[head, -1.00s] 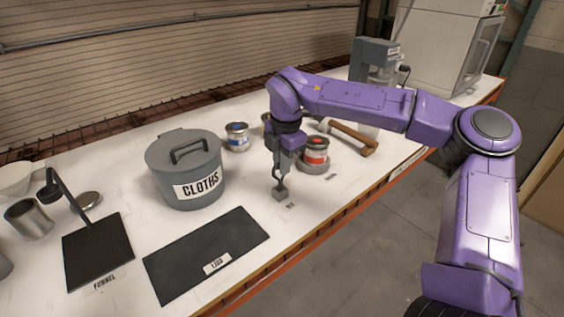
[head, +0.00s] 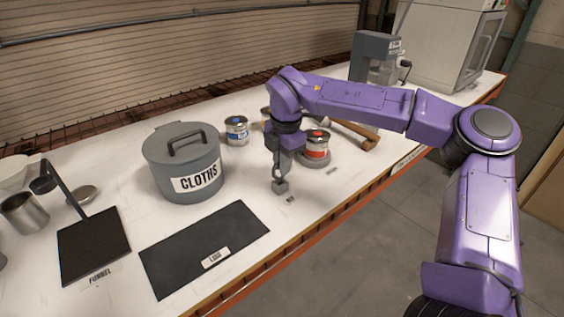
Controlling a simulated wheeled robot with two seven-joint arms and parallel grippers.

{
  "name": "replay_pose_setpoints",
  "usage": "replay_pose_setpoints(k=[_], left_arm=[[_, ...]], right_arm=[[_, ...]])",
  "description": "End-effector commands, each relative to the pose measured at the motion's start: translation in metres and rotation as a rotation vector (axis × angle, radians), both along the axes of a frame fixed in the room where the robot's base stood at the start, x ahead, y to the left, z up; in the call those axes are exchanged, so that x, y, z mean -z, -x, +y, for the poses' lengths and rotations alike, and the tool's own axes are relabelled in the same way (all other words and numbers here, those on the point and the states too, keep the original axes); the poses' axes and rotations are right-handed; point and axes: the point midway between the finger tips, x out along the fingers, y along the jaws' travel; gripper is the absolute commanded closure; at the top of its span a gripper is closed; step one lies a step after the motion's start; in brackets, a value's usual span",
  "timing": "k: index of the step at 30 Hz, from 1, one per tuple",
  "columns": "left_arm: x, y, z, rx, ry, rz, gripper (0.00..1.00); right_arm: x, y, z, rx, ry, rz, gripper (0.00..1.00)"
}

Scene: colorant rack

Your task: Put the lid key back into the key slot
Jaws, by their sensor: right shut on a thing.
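My right gripper (head: 278,173) points down just above a small grey block (head: 280,187) at the bench's front edge, which looks like the key slot. A small label (head: 290,199) lies in front of the block. The gripper is shut on a thin thing that looks like the lid key; the fingers hide most of it. I cannot tell whether the key is inside the slot or only above it. My left gripper is not in view.
A grey CLOTHS bin (head: 185,172) and a dark LIDS mat (head: 200,248) are left of the gripper. A red-labelled can (head: 316,147) stands close on the right, with a wooden-handled mallet (head: 355,135) behind. A blue-labelled can (head: 236,131) is farther back.

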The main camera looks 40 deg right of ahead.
Motion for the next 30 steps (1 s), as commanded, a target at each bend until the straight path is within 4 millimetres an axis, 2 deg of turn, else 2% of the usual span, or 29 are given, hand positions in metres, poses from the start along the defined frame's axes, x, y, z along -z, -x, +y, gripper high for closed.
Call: replay_pose_setpoints(k=[1,2,3,4,5,12,15,17,24,30], left_arm=[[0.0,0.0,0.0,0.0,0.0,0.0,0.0],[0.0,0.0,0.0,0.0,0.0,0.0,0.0],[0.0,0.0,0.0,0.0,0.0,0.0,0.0],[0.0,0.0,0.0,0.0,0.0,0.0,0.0],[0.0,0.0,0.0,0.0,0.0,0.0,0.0],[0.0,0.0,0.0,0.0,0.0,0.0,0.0],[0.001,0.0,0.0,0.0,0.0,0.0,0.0],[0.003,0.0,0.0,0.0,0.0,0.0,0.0],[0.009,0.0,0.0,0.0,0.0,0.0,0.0],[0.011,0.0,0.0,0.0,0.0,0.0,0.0]], right_arm=[[0.0,0.0,0.0,0.0,0.0,0.0,1.0],[0.0,0.0,0.0,0.0,0.0,0.0,0.83],[0.0,0.0,0.0,0.0,0.0,0.0,0.7],[0.0,0.0,0.0,0.0,0.0,0.0,0.6],[0.0,0.0,0.0,0.0,0.0,0.0,0.56],[0.0,0.0,0.0,0.0,0.0,0.0,0.56],[-0.006,0.0,0.0,-0.001,0.001,-0.002,0.56],[-0.016,0.001,0.0,0.0,0.002,-0.004,0.56],[-0.073,0.006,-0.001,0.001,0.001,-0.004,0.56],[-0.102,0.009,-0.001,0.0,0.001,-0.002,0.56]])
